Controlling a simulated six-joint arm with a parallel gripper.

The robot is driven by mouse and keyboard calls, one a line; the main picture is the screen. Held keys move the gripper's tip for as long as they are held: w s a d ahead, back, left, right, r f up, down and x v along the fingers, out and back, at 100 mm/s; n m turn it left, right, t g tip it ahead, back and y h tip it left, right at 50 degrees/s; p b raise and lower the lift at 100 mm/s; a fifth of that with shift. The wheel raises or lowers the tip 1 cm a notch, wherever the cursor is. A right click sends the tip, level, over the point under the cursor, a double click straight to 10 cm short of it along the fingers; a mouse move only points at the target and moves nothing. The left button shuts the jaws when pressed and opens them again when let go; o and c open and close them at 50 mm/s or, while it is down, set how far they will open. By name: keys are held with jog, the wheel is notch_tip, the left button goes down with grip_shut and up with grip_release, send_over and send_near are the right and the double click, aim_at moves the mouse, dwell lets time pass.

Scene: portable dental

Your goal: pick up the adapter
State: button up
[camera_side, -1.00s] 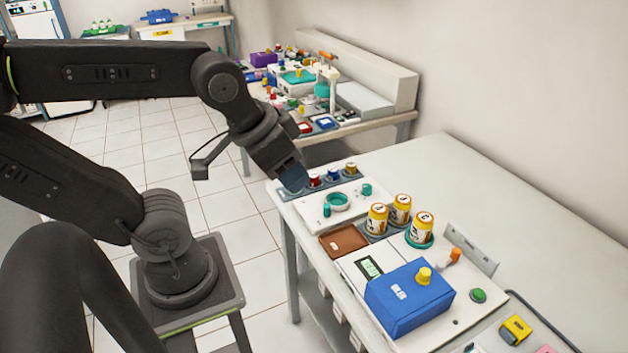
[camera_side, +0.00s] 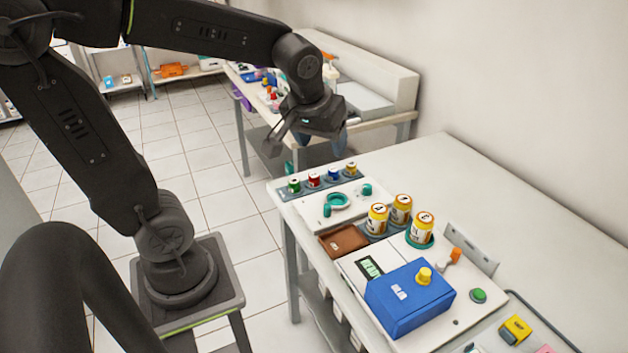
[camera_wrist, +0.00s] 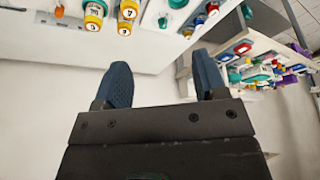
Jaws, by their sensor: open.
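I cannot tell for sure which thing is the adapter. Small coloured cylinders stand in a grey strip rack (camera_side: 283,193) at the near bench's far end: green (camera_side: 294,185), red (camera_side: 313,180), blue (camera_side: 333,174) and yellow (camera_side: 351,169). A white tray (camera_side: 352,212) beside it carries a teal ring (camera_side: 337,201) and small teal pieces. My gripper (camera_side: 319,142) is above and beyond the rack, fingers pointing down. In the wrist view my gripper (camera_wrist: 162,63) has its two blue fingers wide apart, with nothing between them.
Yellow-and-white labelled bottles (camera_side: 401,209) stand near a brown tray (camera_side: 343,241). A blue box (camera_side: 408,297) with a yellow knob is closer to the camera. A second, cluttered bench (camera_side: 375,126) stands behind my gripper.

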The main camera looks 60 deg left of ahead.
jog(key=w+a+f+n+g+y, duration=0.1)
jog(key=w+a+f+n, duration=0.25)
jog(key=w+a, duration=0.2)
jog(key=n+g+y, duration=0.1)
jog(key=n+g, duration=0.2)
jog(key=n, duration=0.5)
send_near(314, 175)
jog(key=x, duration=0.3)
jog(key=shift+f, duration=0.2)
jog(key=shift+x, duration=3.1)
jog(key=c, duration=1)
